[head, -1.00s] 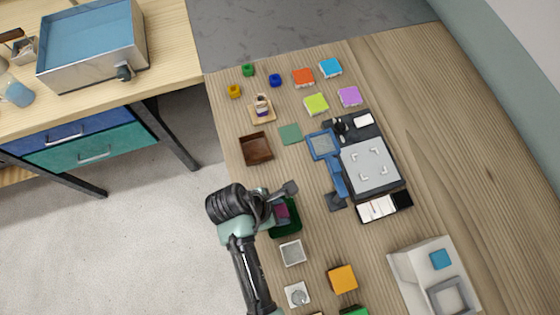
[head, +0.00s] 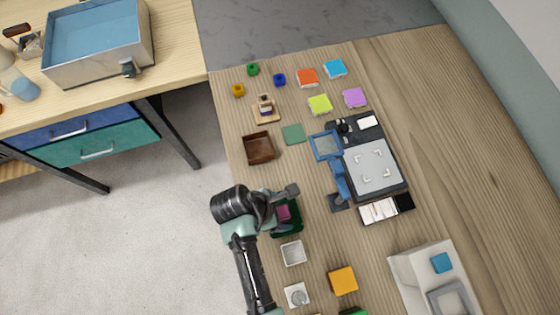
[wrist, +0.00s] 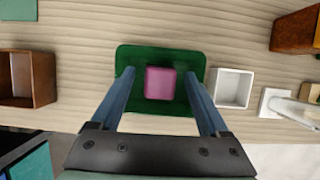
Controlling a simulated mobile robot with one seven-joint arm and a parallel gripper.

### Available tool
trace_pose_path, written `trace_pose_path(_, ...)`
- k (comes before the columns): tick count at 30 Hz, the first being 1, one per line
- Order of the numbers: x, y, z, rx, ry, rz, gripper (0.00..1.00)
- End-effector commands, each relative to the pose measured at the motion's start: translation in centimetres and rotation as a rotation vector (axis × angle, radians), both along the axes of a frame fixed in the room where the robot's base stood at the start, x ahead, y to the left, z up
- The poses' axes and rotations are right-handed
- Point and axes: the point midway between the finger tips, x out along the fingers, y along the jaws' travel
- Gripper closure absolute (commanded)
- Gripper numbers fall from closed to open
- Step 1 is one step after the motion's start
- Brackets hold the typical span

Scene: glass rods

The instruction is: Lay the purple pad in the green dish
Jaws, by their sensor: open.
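The green dish (wrist: 160,118) lies below my gripper in the wrist view, and its corner shows in the head view (head: 296,228). A magenta-purple pad (wrist: 160,84) sits inside it near the middle; it also shows in the head view (head: 283,212). My gripper (wrist: 160,72) is open, with one blue finger on each side of this pad and a gap to each. In the head view my gripper (head: 281,201) covers part of the dish. Another pad, lighter lavender (head: 354,98), lies at the far right of the worktop.
A brown box (head: 259,148) stands beyond the dish. A small white tray (head: 293,253) is close on its near side. A blue-framed magnifier (head: 339,180) and a grey scale-like device (head: 372,170) stand to the right. Bare wood lies farther right.

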Motion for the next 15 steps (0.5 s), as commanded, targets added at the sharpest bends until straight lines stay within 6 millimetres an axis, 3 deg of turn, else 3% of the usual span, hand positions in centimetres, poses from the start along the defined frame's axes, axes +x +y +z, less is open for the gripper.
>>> trace_pose_path(5, -0.1, 0.5, 1.5, 0.001, -0.002, 0.002, 0.21)
trace_pose_path(15, -0.9, 3.2, 8.1, 0.003, -0.005, 0.003, 0.21)
